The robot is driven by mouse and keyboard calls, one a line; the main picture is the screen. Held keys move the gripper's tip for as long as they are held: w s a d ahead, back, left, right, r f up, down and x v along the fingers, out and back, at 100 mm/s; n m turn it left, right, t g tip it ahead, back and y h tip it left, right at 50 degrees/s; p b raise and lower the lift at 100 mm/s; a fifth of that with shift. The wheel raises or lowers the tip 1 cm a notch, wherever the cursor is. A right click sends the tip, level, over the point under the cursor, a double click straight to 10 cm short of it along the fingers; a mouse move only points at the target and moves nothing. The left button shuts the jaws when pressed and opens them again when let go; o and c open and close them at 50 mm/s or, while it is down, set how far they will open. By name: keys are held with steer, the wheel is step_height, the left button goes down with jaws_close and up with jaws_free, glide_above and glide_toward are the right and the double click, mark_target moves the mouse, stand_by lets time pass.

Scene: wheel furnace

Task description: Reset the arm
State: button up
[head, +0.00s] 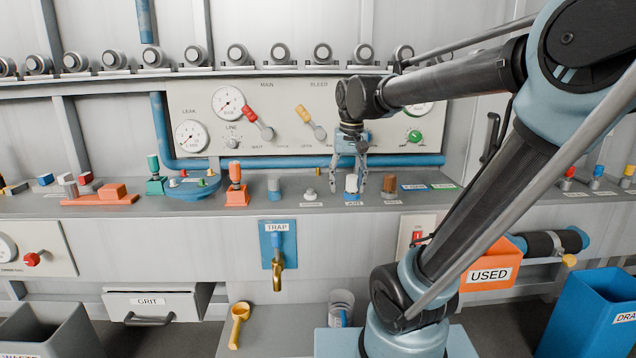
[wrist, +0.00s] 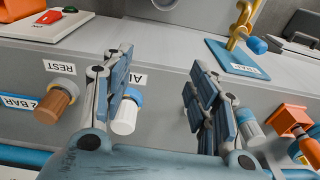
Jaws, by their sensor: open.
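My gripper (head: 347,188) hangs from my arm at the middle of the grey ledge, its fingers pointing down and spread apart. In the wrist view my gripper (wrist: 160,68) is open, with nothing held between its two fingers. A white plug with a blue collar (wrist: 125,112) shows beside the left finger there. In the head view the same white plug (head: 351,184) stands on the ledge among the fingers; I cannot tell whether they touch it. My arm reaches in from the right and hides part of the back panel.
The ledge holds a brown plug (head: 389,183), a blue-grey plug (head: 273,186) and an orange-handled block (head: 236,188). Behind is a panel with a red lever (head: 256,121) and a yellow lever (head: 309,120). An orange USED bin (head: 490,273) and a blue bin (head: 590,315) stand right.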

steer(key=s+d+f, duration=0.5)
steer(key=s+f, duration=0.2)
steer(key=f, duration=0.1)
steer(key=s+d+f+t, duration=0.1)
steer(key=s+d+f, duration=0.4)
steer(key=s+f, duration=0.2)
step_height(320, 180, down, 2)
steer(key=shift+s+d+f, duration=0.1)
steer(key=shift+s+d, duration=0.15)
steer(key=shift+d, duration=0.1)
steer(key=shift+w+f, duration=0.2)
steer(key=shift+w, duration=0.2)
stand_by(0.4)
